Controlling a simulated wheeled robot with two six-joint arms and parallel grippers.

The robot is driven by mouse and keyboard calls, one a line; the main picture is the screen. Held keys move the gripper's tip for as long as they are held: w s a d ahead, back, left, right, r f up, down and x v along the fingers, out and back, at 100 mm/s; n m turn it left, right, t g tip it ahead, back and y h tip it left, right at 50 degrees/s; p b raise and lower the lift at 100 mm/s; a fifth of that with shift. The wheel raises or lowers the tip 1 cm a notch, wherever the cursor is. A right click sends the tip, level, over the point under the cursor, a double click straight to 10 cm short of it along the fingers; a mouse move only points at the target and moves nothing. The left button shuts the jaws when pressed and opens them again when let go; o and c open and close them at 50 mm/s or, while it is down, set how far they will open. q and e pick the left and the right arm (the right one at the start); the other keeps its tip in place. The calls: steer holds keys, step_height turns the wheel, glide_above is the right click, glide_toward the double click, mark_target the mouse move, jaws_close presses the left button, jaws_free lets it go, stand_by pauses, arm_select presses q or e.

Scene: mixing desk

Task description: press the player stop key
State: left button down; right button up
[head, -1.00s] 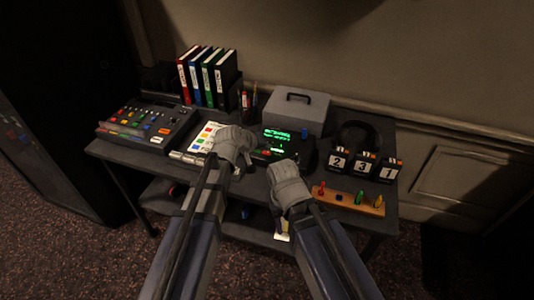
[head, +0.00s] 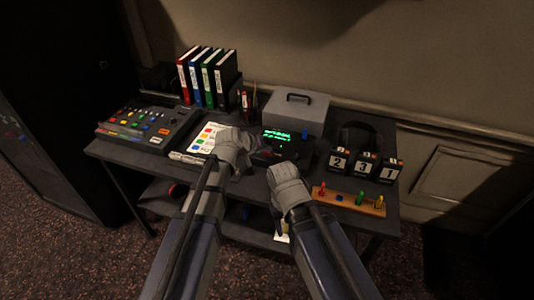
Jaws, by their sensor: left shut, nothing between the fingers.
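The player (head: 308,153) is a dark box with a lit green display (head: 278,135), in the middle of the desk. Its keys are small and dark, and I cannot make out the stop key. My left gripper (head: 250,158) is shut and empty at the player's front left edge, partly hiding it. I cannot tell whether it touches a key. My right gripper (head: 282,166) is just in front of the player, seen from behind.
A mixer (head: 150,125) and a pad with coloured keys (head: 202,140) are on the left. Binders (head: 208,78) and a grey case (head: 298,110) stand behind. Number blocks (head: 365,164) and a wooden strip with coloured pegs (head: 350,202) are on the right.

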arm_select(q)
steer(key=shift+r, duration=0.1)
stand_by(0.3)
steer(key=shift+r+p, duration=0.65)
steer(key=shift+p, duration=0.1)
step_height(320, 180, up, 5)
steer(key=p, duration=0.5)
steer(key=shift+s, duration=0.1)
stand_by(0.6)
